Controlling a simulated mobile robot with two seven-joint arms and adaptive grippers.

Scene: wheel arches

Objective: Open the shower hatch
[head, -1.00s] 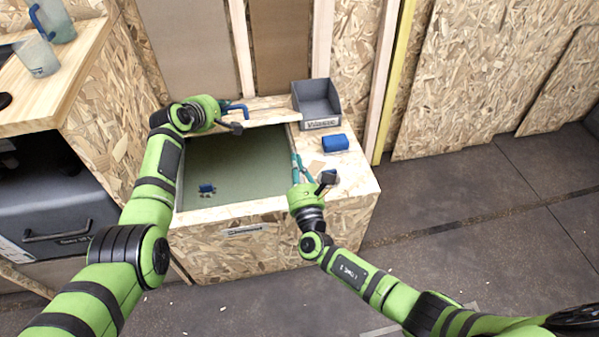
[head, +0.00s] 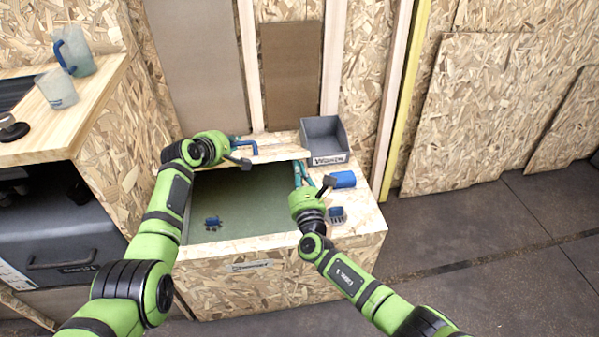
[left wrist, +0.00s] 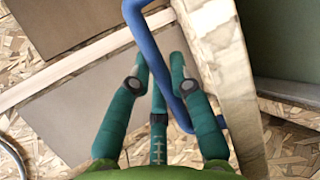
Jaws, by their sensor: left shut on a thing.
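The shower hatch is in the top of a chipboard box, and its opening (head: 240,209) shows a green basin inside. A wooden hatch panel (head: 275,150) lies along the back of the opening, with a blue handle (head: 254,146). My left gripper (head: 238,154) is at this panel, shut on the blue handle. In the left wrist view the handle (left wrist: 150,45) runs between the teal fingers of my left gripper (left wrist: 162,75), beside the panel's wooden edge (left wrist: 228,80). My right gripper (head: 299,173) is at the right rim of the opening. Its fingers are partly hidden.
A grey bin (head: 322,139) stands at the back right of the box top. A blue block (head: 342,180) and a blue brush (head: 337,215) lie on the right side. A small blue brush (head: 212,221) is inside the basin. A counter with cups (head: 57,89) stands left.

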